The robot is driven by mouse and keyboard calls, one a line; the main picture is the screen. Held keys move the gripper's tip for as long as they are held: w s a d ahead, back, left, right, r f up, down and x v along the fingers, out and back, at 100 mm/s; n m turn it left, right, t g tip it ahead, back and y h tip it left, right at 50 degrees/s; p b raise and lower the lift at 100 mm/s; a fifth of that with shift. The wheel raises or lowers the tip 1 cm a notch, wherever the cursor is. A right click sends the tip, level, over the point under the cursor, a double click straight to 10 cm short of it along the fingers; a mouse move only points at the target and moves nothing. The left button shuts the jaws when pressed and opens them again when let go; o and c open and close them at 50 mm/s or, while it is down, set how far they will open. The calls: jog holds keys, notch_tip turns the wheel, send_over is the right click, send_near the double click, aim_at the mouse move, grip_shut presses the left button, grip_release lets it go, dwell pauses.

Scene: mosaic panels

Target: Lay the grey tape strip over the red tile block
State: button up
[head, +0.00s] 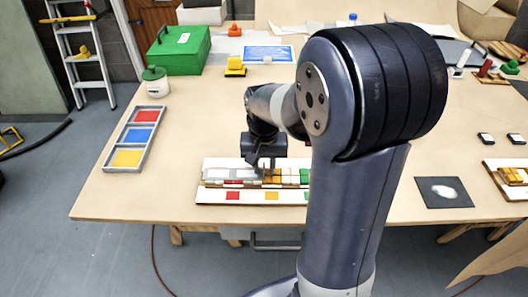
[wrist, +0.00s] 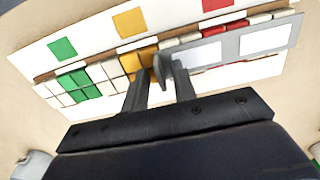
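The grey tape strip (wrist: 228,47), with pale window-like patches, lies along the red end of the tile panel; it also shows in the head view (head: 222,172). Red tiles (wrist: 213,31) show along one long edge of it, and a little red shows at its other edge. Much of the red block is covered. I cannot tell whether the strip touches the tiles. My gripper (wrist: 162,72) is at the strip's end beside the orange tiles, its fingers close around a raised grey tab there. In the head view my gripper (head: 262,168) is low over the panel's middle.
Orange, white and green tiles (wrist: 78,84) continue along the panel. The panel's white border (head: 213,196) carries coloured squares. A tray of red, blue and yellow (head: 139,136) lies at left, and a green box (head: 178,50) behind. My arm hides part of the table.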

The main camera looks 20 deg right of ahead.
notch_tip(320, 180, up, 12)
dwell(0.4)
jog(key=shift+f, duration=0.2)
jog(key=shift+f, duration=4.15)
